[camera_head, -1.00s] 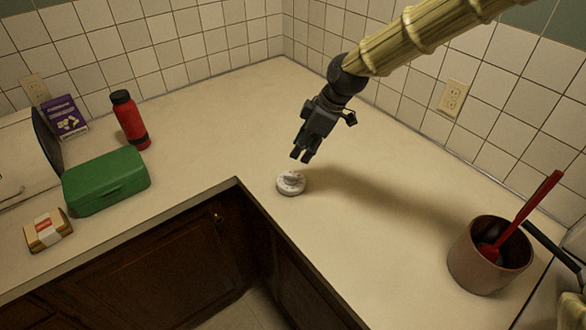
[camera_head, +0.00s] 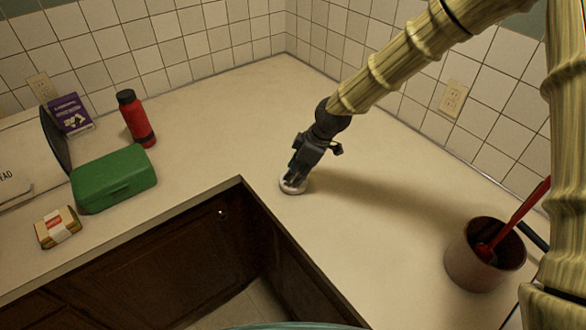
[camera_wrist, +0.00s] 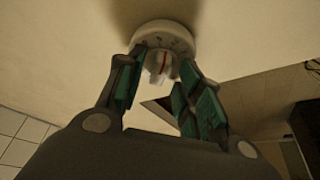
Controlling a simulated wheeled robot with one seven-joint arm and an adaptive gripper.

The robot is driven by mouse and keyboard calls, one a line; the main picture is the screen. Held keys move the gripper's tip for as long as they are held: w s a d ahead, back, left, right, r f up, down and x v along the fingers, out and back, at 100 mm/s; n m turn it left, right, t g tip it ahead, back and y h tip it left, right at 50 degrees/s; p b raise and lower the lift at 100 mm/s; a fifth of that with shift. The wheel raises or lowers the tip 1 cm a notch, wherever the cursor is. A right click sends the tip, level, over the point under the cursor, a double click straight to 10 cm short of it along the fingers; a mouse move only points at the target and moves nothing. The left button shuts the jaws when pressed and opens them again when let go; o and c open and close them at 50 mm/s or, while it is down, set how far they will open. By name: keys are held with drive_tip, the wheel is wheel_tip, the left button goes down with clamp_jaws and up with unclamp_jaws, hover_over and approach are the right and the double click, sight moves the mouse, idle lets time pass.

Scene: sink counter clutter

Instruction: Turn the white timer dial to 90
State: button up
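The white timer (camera_head: 288,188) sits on the counter near its inner corner, partly hidden by my gripper in the head view. In the wrist view the round timer body (camera_wrist: 176,32) has dark marks around its face and a raised white knob (camera_wrist: 157,68) with a red line. The numbers are too small to read. My gripper (camera_head: 295,179) is down over the timer. In the wrist view its two green-padded fingers (camera_wrist: 160,62) are apart, one on each side of the knob, with a small gap seeming to show; contact is not clear.
A green box (camera_head: 115,180), a red bottle (camera_head: 136,119), a purple box (camera_head: 72,115) and a small wrapped package (camera_head: 58,227) stand at the left. A brown pot (camera_head: 478,262) with a red utensil is at the right. The counter around the timer is clear.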

drive_tip(key=shift+a+f, duration=0.1)
clamp_jaws()
drive_tip(key=shift+a, duration=0.2)
drive_tip(key=shift+d, duration=0.1)
drive_tip(key=shift+s+d, duration=0.1)
drive_tip(key=shift+d, duration=0.1)
